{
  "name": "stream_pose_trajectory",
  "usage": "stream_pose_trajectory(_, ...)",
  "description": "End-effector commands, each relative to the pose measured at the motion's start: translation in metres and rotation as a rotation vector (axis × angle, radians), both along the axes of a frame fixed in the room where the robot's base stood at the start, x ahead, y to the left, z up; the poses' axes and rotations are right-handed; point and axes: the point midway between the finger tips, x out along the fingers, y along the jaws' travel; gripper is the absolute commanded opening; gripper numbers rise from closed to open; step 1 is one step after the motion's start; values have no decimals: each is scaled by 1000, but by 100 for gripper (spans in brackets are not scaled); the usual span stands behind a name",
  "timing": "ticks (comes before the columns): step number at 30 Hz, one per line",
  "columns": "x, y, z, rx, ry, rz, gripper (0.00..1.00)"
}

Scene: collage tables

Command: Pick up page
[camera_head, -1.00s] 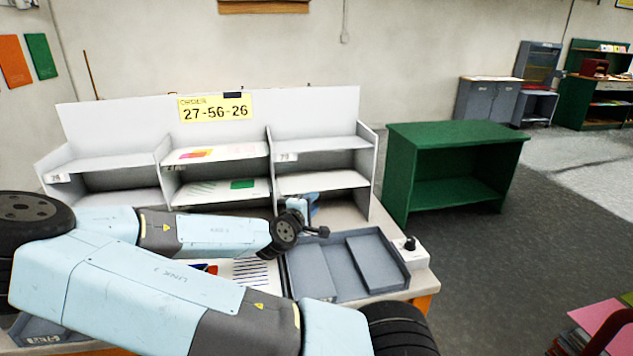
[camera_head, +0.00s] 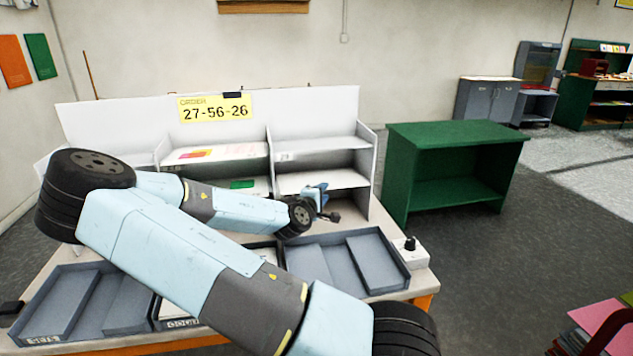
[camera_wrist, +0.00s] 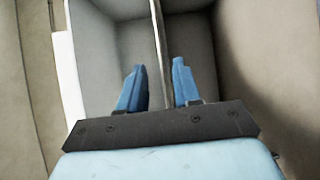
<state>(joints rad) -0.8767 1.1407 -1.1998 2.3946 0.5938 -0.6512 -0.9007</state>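In the head view, pages lie in the middle column of the white shelf. One page with orange and pink patches (camera_head: 197,153) is on the upper level. One with a green patch (camera_head: 242,184) is on the level below, partly hidden by my arm. My gripper (camera_head: 322,195) is by the lower right compartment. In the wrist view my gripper (camera_wrist: 160,88) has two blue fingers apart, with no page visible between them. A thin shelf divider (camera_wrist: 158,30) runs up the picture between the fingers; I cannot tell whether they touch it.
The white shelf (camera_head: 130,112) bears an order sign (camera_head: 215,108) reading 27-56-26. Grey trays (camera_head: 388,244) (camera_head: 45,318) lie on the table below it. A small box with a black knob (camera_head: 411,252) is at the table's right edge. A green cabinet (camera_head: 455,135) stands right.

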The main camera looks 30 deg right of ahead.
Motion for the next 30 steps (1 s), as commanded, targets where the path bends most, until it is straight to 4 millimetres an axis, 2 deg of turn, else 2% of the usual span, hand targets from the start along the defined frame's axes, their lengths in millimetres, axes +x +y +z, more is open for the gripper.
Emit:
stream_pose_trajectory(8, 21, -23, -6, 0, -1, -2, 33)
stream_pose_trajectory(19, 24, -27, -6, -1, -1, -1, 32)
stream_pose_trajectory(27, 24, -27, -6, -1, -1, -1, 6)
stream_pose_trajectory(30, 24, -27, -6, -2, -1, -1, 0)
